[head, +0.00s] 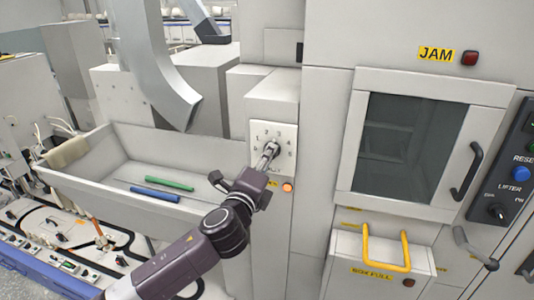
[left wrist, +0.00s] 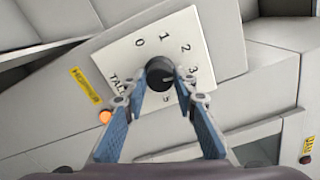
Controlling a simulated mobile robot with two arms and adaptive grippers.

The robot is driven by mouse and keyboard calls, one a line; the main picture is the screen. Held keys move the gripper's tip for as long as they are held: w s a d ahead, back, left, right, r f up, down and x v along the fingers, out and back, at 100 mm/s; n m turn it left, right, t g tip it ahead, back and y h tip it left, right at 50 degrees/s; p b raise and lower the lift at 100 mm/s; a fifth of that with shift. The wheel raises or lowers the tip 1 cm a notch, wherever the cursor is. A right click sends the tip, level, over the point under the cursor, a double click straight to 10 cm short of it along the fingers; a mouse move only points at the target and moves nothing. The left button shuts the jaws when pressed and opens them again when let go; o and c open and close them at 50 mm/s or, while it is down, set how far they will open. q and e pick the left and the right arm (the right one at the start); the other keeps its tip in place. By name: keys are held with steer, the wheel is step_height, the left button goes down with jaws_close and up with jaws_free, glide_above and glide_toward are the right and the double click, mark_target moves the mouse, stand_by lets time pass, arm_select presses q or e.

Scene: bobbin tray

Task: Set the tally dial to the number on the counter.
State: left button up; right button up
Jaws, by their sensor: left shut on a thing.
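The tally dial's black knob (left wrist: 158,70) sits on a white square plate (left wrist: 122,62) marked with numbers; 0, 1, 2 and 3 are readable in the left wrist view. A light mark shows on the knob, but I cannot tell for sure which number it points at. In the head view the plate (head: 287,135) is on the machine front, and the gripper partly hides the knob. My left gripper (head: 270,153) is shut on the knob, with blue fingers (left wrist: 163,80) on either side of it. I make out no counter reading. My right gripper is not in view.
An orange lamp (head: 287,187) sits below the plate. Left of it is a white tray (head: 80,178) with a green bobbin (head: 169,183) and a blue bobbin (head: 155,195). To the right are a windowed door (head: 450,100), a JAM sign (head: 436,54) and a yellow handle (head: 386,266).

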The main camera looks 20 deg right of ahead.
arm_select(q)
steer(key=shift+m+p, duration=0.4)
steer(key=shift+m, duration=0.6)
steer(key=shift+f, duration=0.1)
steer(key=o, duration=1.2)
steer(key=shift+c, duration=0.2)
steer(key=v, duration=1.2)
